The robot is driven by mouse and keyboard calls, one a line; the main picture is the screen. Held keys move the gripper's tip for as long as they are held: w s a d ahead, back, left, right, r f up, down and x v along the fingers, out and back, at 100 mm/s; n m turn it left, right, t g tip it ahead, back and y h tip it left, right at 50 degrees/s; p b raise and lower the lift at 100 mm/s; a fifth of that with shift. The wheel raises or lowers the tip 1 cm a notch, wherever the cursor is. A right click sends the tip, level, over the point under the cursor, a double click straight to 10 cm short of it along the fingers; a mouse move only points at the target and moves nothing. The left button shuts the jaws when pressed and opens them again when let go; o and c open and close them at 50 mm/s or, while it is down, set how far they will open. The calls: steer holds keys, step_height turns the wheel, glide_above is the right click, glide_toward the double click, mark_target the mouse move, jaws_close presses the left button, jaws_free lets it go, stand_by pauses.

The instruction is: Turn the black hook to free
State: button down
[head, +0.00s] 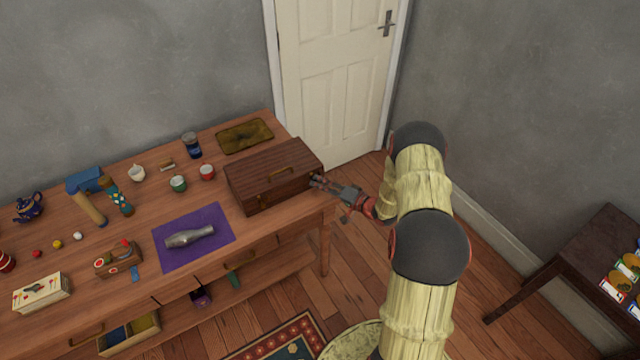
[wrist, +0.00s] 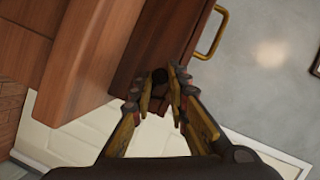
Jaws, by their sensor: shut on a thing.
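My gripper (head: 318,182) reaches in from the right and meets the box's right end. In the wrist view, my gripper (wrist: 162,92) has its two yellow-and-dark fingers close together at the box's end. A small black piece, seemingly the black hook (wrist: 160,76), shows between the fingertips and is held there. The fingers hide most of it, so its angle cannot be told.
A white door (head: 335,70) is behind. A dark side table (head: 570,250) stands at right.

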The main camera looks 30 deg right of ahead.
stand_by(0.4)
steer(key=c, duration=1.7)
jaws_free()
steer(key=shift+c, duration=0.2)
steer(key=shift+d, duration=0.1)
steer(key=v, duration=1.2)
steer(key=shift+f, duration=0.1)
